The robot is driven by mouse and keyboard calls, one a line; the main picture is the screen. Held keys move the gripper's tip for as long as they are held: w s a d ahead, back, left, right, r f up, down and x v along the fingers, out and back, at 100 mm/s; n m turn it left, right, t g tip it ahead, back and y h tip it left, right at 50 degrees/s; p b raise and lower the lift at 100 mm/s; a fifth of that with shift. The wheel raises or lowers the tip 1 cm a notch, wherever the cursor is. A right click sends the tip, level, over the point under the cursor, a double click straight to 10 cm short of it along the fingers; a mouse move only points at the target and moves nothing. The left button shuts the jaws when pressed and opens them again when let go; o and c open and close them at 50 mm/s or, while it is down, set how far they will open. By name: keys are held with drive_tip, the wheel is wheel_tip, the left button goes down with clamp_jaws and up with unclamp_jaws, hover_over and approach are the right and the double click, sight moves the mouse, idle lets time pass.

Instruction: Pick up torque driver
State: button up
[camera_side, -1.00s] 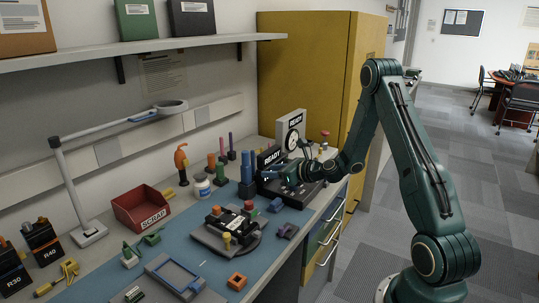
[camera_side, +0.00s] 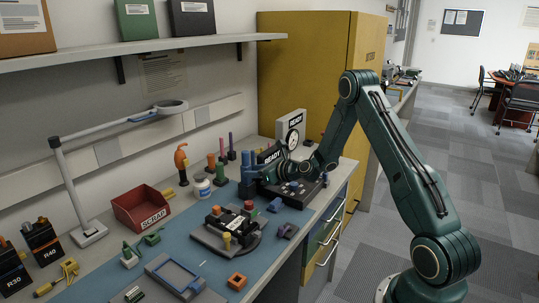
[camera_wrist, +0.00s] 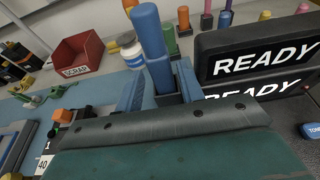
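A tall blue tool with a round handle (camera_side: 245,159), which I take to be the torque driver, stands upright at the back of the bench. In the wrist view the blue tool (camera_wrist: 149,32) rises between my two blue-grey fingers. My gripper (camera_side: 254,180) is low beside it in the side view. In the wrist view my gripper (camera_wrist: 160,88) looks open, with a gap at the left finger; the right finger is close to or against the tool.
A black READY unit (camera_wrist: 255,50) stands close on the right. A white jar (camera_side: 202,187) and an orange-handled tool (camera_side: 181,160) are to the left. A red SCRAP bin (camera_side: 140,208) and a round fixture (camera_side: 228,230) with coloured knobs sit on the bench.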

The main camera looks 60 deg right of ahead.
drive_tip(key=shift+x, duration=2.15)
drive_tip(key=shift+r, duration=0.1)
clamp_jaws()
